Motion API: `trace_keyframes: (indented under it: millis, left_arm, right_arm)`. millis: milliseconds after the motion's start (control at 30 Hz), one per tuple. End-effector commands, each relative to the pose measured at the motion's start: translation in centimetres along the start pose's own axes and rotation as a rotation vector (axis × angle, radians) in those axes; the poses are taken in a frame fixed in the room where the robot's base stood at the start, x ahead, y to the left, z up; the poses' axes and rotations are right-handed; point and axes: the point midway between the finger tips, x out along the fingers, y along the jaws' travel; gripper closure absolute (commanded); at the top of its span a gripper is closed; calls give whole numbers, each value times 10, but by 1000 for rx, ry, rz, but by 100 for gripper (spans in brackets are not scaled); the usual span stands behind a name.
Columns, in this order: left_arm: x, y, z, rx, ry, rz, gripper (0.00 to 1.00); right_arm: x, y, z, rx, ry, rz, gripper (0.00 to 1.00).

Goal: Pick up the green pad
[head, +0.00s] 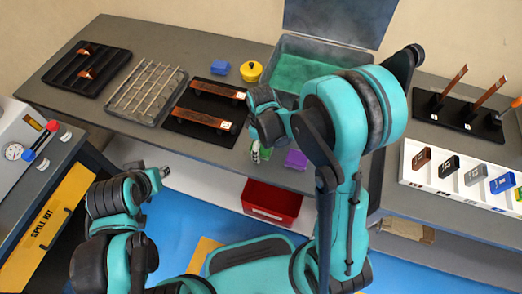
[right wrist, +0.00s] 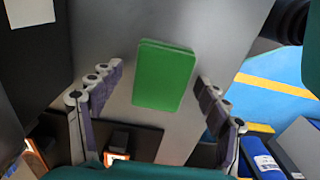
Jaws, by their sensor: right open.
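The green pad (right wrist: 163,75) lies flat on the grey bench top in the right wrist view, between the two fingers of my right gripper (right wrist: 159,76). The gripper is open, with a gap on each side of the pad. In the head view only a bit of the green pad (head: 265,152) shows, mostly hidden by my right gripper (head: 256,153) and arm. My left gripper (head: 163,172) is off the bench, in front of its edge; its jaws are too small to read.
A purple pad (head: 296,159) lies right of the green one. A black tray with copper bars (head: 205,109) is to the left. A teal-lined basin (head: 300,70) stands behind. A red bin (head: 271,202) is below the bench edge.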

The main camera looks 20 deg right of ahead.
Motion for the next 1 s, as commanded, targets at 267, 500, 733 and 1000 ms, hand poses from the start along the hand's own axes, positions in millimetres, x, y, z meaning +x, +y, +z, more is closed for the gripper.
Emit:
trace_keyframes:
  millis: [267,500,733,1000]
  left_arm:
    - [-1,0,-1,0,0,0,69]
    - [-1,0,-1,0,0,0,69]
    - [-1,0,-1,0,0,0,69]
    - [-13,0,-9,0,0,0,69]
  right_arm:
    - [0,0,0,0,0,0,45]
    - [0,0,0,0,0,0,71]
    - [-2,0,0,0,0,0,71]
    - [-29,0,0,1,0,0,71]
